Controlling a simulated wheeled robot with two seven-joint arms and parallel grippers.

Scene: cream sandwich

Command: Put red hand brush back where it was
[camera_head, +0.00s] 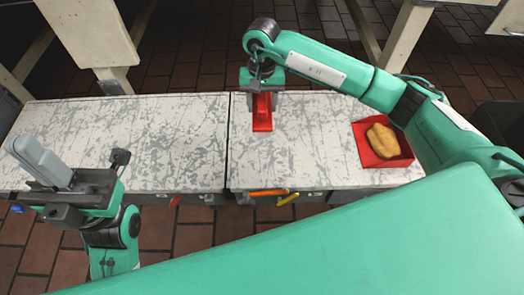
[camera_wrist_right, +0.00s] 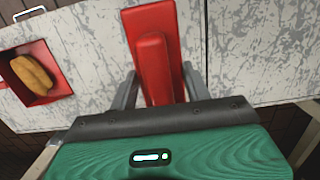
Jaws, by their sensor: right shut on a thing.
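The red hand brush (camera_head: 262,118) is over the marble-patterned table top, just right of the seam. In the right wrist view the brush (camera_wrist_right: 152,58) runs lengthwise between my grey fingers. My right gripper (camera_head: 262,97) is shut on it from above; it also shows in the right wrist view (camera_wrist_right: 160,88). I cannot tell whether the brush touches the table. My left gripper (camera_head: 42,165) is off the table's front left, away from the brush. Its grey fingers look close together, but their gap is hidden.
A red dustpan-like tray (camera_head: 408,160) with a brown lumpy thing (camera_head: 383,140) in it sits at the table's right. Coloured handles, orange (camera_head: 268,192) and yellow (camera_head: 288,199), show at the front edge. The left table top (camera_head: 120,140) is clear.

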